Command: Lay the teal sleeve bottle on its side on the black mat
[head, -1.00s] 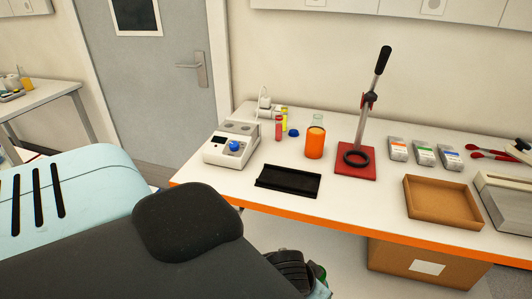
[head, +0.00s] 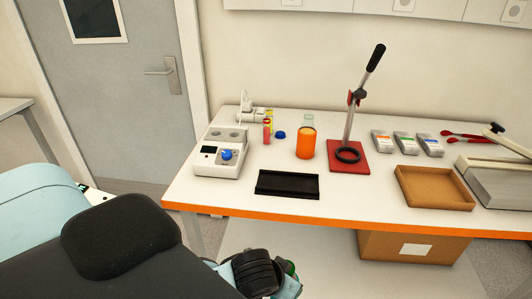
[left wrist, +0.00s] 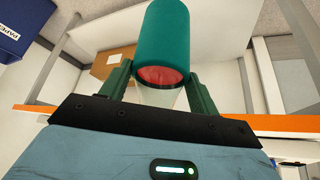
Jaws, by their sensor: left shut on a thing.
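The black mat (head: 287,185) is a shallow dark rectangle lying bare on the white table near its orange front edge. The teal sleeve bottle (left wrist: 168,40) fills the upper middle of the left wrist view, its reddish end and a clear part facing the camera. My left gripper (left wrist: 158,78) is shut on it, with a green finger on each side. In the head view my left arm crosses the lower left in front of the table, and its wrist is at the bottom edge. The bottle cannot be made out there. My right gripper is not in view.
A white device with a blue knob (head: 220,152) stands left of the mat. An orange juice flask (head: 306,142) and a red-based lever stand (head: 348,155) are behind and right. A brown tray (head: 435,188) lies right. Table between mat and tray is clear.

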